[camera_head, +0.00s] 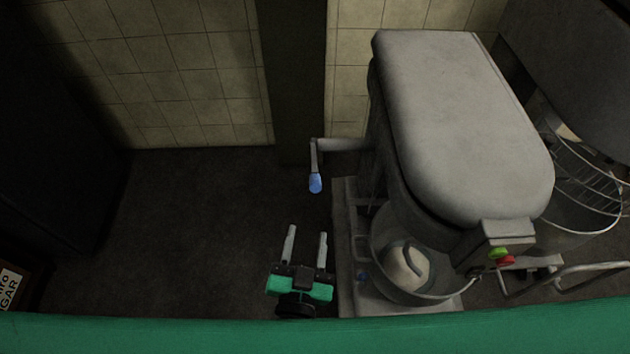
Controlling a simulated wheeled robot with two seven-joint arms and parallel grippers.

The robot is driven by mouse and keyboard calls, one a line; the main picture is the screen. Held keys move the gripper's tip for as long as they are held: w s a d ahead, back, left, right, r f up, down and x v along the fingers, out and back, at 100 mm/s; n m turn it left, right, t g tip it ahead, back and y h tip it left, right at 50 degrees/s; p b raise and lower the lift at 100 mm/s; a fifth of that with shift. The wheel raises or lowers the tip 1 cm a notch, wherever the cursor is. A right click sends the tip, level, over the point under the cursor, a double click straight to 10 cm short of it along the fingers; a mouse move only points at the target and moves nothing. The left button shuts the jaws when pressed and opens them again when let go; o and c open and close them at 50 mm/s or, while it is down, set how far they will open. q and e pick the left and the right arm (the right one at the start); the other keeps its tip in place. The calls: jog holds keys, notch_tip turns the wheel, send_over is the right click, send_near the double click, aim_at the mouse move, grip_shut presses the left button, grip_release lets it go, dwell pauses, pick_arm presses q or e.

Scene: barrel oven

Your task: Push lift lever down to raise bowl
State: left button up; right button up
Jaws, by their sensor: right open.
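The grey mixer (460,120) stands right of centre. Its lift lever (315,182) sticks out from the mixer's left side on a grey arm and hangs down, ending in a blue knob. The bowl (381,268) sits under the mixer head, with dough (404,268) and a curved hook in it. My right gripper (306,233) is open and empty, with its two fingers pointing away from me. It is below the blue knob in the picture and apart from it, left of the mixer base. My left gripper is not in view.
The mixer base (348,225) is close to the right of my right gripper. Green and red buttons (500,256) are on the mixer front. A second bowl with a wire guard (590,185) stands at the right. The dark floor (190,230) at the left is clear.

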aim_at(315, 185)
jog(key=w+p, duration=0.1)
jog(key=w, duration=0.3)
jog(key=w+d+p, duration=0.1)
jog(key=w, duration=0.4)
jog(key=w+d, duration=0.1)
jog(key=w, duration=0.3)
jog(key=shift+w+p, duration=0.2)
jog(key=shift+p, duration=0.2)
grip_shut()
